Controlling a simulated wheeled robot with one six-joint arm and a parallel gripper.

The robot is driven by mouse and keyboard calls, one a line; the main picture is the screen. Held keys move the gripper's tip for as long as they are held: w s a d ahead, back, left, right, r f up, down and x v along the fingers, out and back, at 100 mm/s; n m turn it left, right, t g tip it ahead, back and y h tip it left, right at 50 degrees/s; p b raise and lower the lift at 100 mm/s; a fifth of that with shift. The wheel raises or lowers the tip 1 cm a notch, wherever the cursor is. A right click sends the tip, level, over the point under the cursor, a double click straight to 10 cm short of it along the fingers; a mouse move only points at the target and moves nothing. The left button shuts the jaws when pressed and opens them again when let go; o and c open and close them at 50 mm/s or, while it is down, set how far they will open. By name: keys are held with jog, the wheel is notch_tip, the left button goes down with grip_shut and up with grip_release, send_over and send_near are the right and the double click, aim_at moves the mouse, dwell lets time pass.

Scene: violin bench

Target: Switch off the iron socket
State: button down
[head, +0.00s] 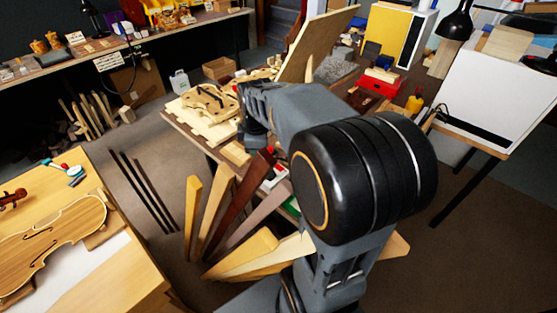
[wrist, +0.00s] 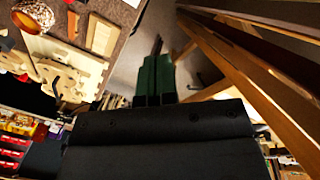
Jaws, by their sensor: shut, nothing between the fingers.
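I cannot make out the iron or its socket for certain in either view. A small red-and-white item (head: 276,177) shows among the wood pieces below my arm in the head view, too small to identify. My gripper shows in the wrist view (wrist: 157,72) as dark green fingers pressed together and empty. They point away from the camera, beside brown wooden bars. In the head view my arm reaches left over the middle bench, and my fingertips cannot be made out there.
A violin body (head: 52,240) lies on the front left bench. Several long wood pieces (head: 228,210) lean below my arm. Violin plates (head: 210,103) lie on the middle bench by a tilted board (head: 318,45). A white panel table (head: 497,100) stands right. Floor between benches is partly clear.

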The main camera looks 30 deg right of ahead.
jog(key=s+a+m+t, duration=0.1)
jog(key=s+a+m, duration=0.7)
jog(key=s+m, duration=0.3)
jog(key=shift+a+f+t+y, duration=0.3)
jog(key=shift+f+t, duration=0.1)
jog(key=shift+f, duration=0.05)
